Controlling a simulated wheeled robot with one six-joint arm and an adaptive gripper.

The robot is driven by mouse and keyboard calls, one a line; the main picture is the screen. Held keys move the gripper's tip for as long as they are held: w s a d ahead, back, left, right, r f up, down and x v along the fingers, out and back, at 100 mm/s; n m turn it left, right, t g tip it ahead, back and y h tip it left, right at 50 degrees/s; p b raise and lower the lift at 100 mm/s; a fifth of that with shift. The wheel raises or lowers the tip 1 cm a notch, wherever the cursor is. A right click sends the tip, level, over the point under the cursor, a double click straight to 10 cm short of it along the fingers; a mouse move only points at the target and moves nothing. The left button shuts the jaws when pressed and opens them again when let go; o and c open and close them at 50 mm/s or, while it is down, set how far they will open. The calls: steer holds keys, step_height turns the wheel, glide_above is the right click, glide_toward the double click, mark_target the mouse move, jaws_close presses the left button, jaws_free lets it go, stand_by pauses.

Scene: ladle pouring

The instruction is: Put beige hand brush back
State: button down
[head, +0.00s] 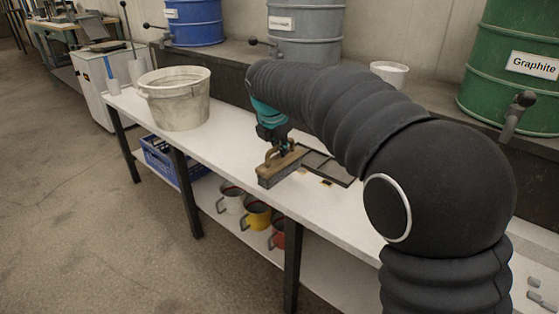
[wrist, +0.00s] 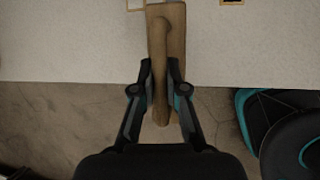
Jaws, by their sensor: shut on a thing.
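The beige hand brush (head: 279,167) has a wooden body with a loop handle and grey bristles pointing down. It is over the front edge of the white table (head: 225,140). My gripper (head: 275,150) is shut on its handle from above. In the wrist view the brush (wrist: 176,30) lies between the two fingers of my gripper (wrist: 160,95), and its far part is over the table top. I cannot tell whether the bristles touch the table. Small tan-framed markings (wrist: 232,2) show on the table in the wrist view.
A whitish bucket (head: 180,105) stands on the table at left. A dark flat tray or frame (head: 325,165) lies just right of the brush. Several mugs, one of them yellow (head: 257,215), and a blue crate (head: 160,158) are on the shelf below. Labelled drums, one green (head: 510,70), stand behind.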

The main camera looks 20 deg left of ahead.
mark_target(279, 159)
steer(key=shift+f, duration=2)
steer(key=shift+f, duration=0.15)
steer(key=c, duration=1.2)
jaws_free()
steer(key=v, duration=1.2)
steer(key=shift+d, duration=0.1)
